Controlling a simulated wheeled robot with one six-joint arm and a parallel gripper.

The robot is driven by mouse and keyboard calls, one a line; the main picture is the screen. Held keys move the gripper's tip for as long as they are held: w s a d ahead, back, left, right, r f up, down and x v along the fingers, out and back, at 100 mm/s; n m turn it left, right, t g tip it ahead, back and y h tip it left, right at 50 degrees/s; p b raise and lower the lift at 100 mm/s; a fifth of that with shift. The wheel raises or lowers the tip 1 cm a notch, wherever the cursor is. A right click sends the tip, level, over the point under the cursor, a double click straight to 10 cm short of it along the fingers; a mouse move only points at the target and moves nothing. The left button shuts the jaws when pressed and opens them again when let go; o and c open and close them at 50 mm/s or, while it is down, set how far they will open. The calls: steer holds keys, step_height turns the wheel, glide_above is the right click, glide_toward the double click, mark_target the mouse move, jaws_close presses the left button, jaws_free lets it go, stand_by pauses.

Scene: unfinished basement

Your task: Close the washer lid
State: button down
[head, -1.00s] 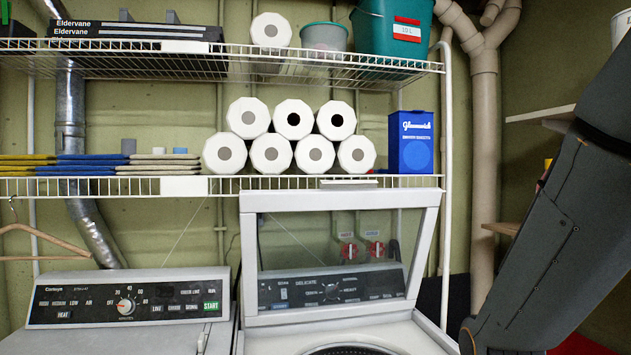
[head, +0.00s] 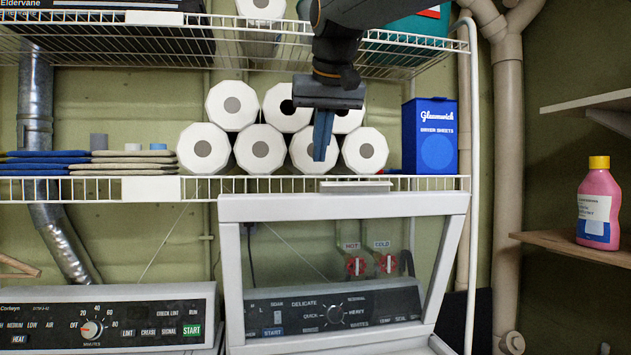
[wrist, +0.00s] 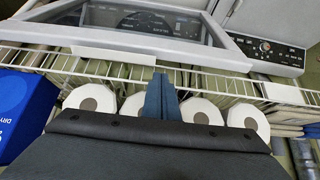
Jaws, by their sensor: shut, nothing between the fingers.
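The washer lid (head: 344,208) stands raised and open, a white frame around a clear window. The washer's control panel (head: 335,312) shows through the window. My gripper (head: 322,150) is shut and empty, pointing down in front of the paper rolls, above the lid's top edge and apart from it in the head view. In the wrist view my gripper's blue fingers (wrist: 161,98) are together, and the lid (wrist: 205,50) lies beyond them at the top. The washer's tub opening is out of the head view now.
A wire shelf (head: 90,190) behind the lid holds paper rolls (head: 259,147), a blue box (head: 430,137) and folded cloths (head: 130,163). A dryer panel (head: 105,322) is at the left. A pink bottle (head: 598,205) stands on a side shelf at the right.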

mark_target(314, 193)
steer(key=p+x, duration=0.2)
steer(key=x, duration=0.7)
steer(key=shift+w+a+r, duration=0.1)
steer(key=shift+a+r, duration=0.05)
steer(key=shift+w+f+p, duration=0.1)
steer(key=shift+f+p, duration=0.1)
steer(key=shift+p, duration=0.1)
steer(key=shift+f, duration=0.1)
